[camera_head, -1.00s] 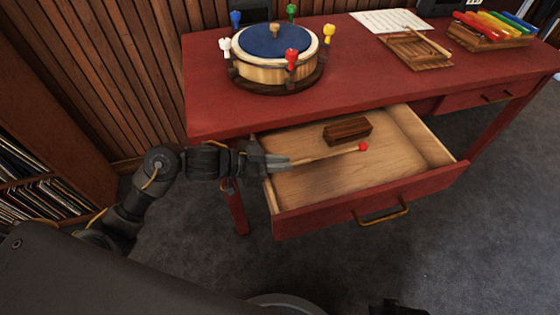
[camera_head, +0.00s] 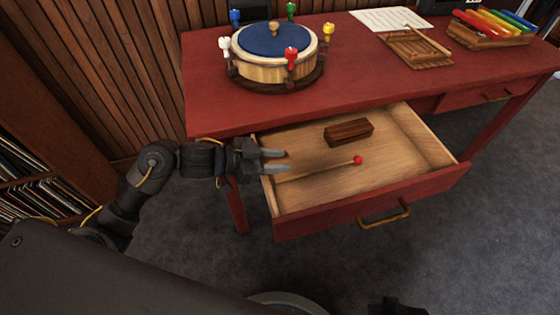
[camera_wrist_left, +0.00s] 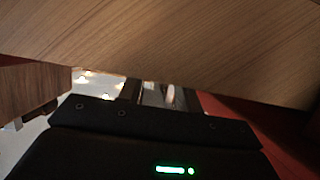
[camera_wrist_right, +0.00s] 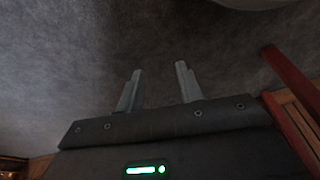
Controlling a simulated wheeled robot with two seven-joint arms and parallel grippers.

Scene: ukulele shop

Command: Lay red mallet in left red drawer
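The red mallet (camera_head: 322,170), a thin wooden stick with a red ball head, lies inside the open left red drawer (camera_head: 375,194). Its head points right and its handle end is near the drawer's left side. My left gripper (camera_head: 280,161) is open and empty at the left of the drawer, its two fingers spread just above the handle end. The left wrist view shows mostly wood close up, and the mallet cannot be made out there. My right gripper (camera_wrist_right: 158,85) is open and empty over the grey floor.
A brown wooden block (camera_head: 348,131) lies at the drawer's back. The red table (camera_head: 370,80) carries a blue-topped drum (camera_head: 275,58) with coloured pegs, a wooden rack (camera_head: 420,52) and a box of coloured bars (camera_head: 490,30). A second drawer (camera_head: 480,97) at right is closed.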

